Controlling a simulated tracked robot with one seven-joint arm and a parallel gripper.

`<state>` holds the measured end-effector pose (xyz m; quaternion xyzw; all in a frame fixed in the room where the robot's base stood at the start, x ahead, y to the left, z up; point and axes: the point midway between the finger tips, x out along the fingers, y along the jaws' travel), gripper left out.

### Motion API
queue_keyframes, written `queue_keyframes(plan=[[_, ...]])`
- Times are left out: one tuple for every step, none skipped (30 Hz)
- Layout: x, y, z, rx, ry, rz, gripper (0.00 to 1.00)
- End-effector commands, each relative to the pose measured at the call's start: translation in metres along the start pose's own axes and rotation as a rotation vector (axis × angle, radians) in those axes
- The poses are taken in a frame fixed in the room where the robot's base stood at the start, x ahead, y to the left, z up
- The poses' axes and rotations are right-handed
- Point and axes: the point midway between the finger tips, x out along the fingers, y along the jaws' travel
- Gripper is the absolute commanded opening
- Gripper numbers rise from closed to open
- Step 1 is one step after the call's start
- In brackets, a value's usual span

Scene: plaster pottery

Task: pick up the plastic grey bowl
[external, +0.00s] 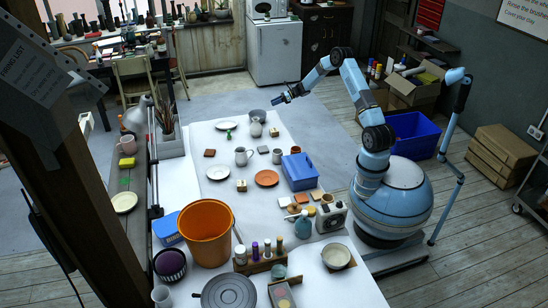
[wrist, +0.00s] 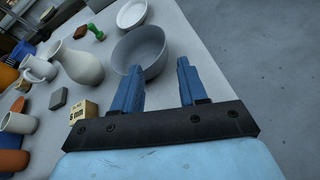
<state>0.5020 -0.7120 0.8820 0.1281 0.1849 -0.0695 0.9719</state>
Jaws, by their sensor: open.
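The grey bowl (wrist: 139,52) stands upright and looks empty in the wrist view, near the right edge of the white table, just beyond my fingertips. In the external view the grey bowl (external: 257,115) is at the table's far end, behind a small pale jug. My gripper (wrist: 157,68) is open, with its two blue fingers apart and nothing between them. In the external view my gripper (external: 278,101) is above and to the right of the bowl. The left finger overlaps the bowl's lower edge in the wrist view; I cannot tell whether they touch.
A pale jug (wrist: 78,64) stands left of the bowl, close to it. A white plate (wrist: 132,13) and a green stamp (wrist: 96,32) lie beyond. A small wooden block (wrist: 84,110) is nearer. The floor right of the table (wrist: 250,60) is clear.

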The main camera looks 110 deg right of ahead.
Motion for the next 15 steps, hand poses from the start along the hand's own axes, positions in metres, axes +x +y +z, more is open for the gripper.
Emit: queue_keyframes(plan=[[-0.001,-0.004,-0.002,0.011,-0.006,-0.006,0.42],[0.000,-0.005,-0.003,0.015,-0.008,-0.007,0.42],[0.002,-0.006,-0.003,0.018,-0.010,-0.008,0.42],[0.005,-0.006,-0.003,0.019,-0.010,-0.008,0.42],[0.009,-0.006,-0.004,0.019,-0.010,-0.008,0.42],[0.015,-0.006,-0.004,0.019,-0.009,-0.007,0.42],[0.020,-0.006,-0.004,0.019,-0.008,-0.007,0.42],[0.025,-0.006,-0.004,0.019,-0.008,-0.008,0.42],[0.033,-0.006,-0.003,0.018,-0.009,-0.007,0.42],[0.038,-0.006,-0.003,0.018,-0.009,-0.007,0.42],[0.043,-0.006,-0.004,0.018,-0.008,-0.007,0.42],[0.050,-0.006,-0.004,0.018,-0.008,-0.008,0.42],[0.055,-0.006,-0.004,0.018,-0.008,-0.008,0.42],[0.060,-0.006,-0.003,0.017,-0.009,-0.008,0.42],[0.066,-0.006,-0.003,0.017,-0.009,-0.007,0.42]])
